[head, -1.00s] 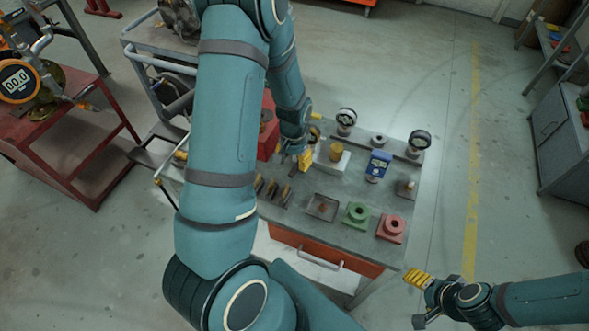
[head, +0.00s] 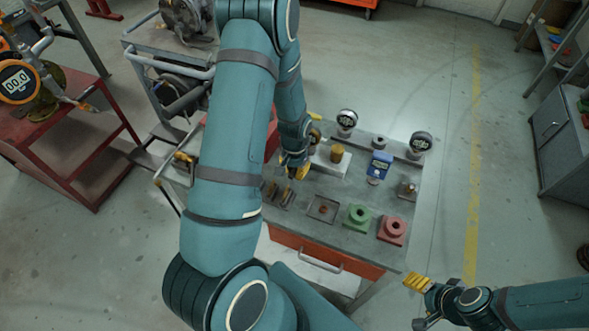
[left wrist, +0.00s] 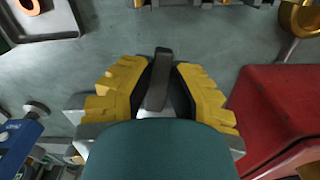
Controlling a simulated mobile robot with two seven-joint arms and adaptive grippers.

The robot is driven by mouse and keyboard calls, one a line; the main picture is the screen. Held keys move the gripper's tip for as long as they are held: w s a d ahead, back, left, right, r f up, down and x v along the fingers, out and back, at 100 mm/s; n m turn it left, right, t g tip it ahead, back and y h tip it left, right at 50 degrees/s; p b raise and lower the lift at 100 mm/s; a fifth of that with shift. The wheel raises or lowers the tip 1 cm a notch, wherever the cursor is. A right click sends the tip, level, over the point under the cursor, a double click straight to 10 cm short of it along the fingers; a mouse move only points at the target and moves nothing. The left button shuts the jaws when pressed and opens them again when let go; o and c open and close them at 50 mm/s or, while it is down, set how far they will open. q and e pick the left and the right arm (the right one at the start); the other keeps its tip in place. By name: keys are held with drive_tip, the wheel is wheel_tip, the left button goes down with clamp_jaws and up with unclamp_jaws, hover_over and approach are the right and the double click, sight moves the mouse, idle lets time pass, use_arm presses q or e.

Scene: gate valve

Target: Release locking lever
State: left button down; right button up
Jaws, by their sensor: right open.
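In the left wrist view a dark grey lever-like bar (left wrist: 164,66) stands between the yellow fingers of my left gripper (left wrist: 161,84). The fingers are apart, one on each side of it; I cannot tell whether their pads press on it. In the head view my left gripper (head: 297,170) is low over the left part of the grey bench (head: 328,187), and the bar cannot be made out there. My right gripper (head: 421,302) is open and empty off the bench's front right corner.
Beside my left gripper are a yellow cylinder (head: 337,153) and a red box (left wrist: 288,108).

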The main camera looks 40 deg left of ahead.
use_arm(q)
drive_tip(key=shift+d+n, duration=0.25)
drive_tip(key=shift+n, duration=0.4)
drive_tip(key=shift+d+n, duration=0.25)
drive_tip(key=shift+n, duration=0.4)
drive_tip(key=c, duration=0.9)
unclamp_jaws()
wheel_tip(320, 180, up, 12)
drive_tip(key=shift+f, duration=0.1)
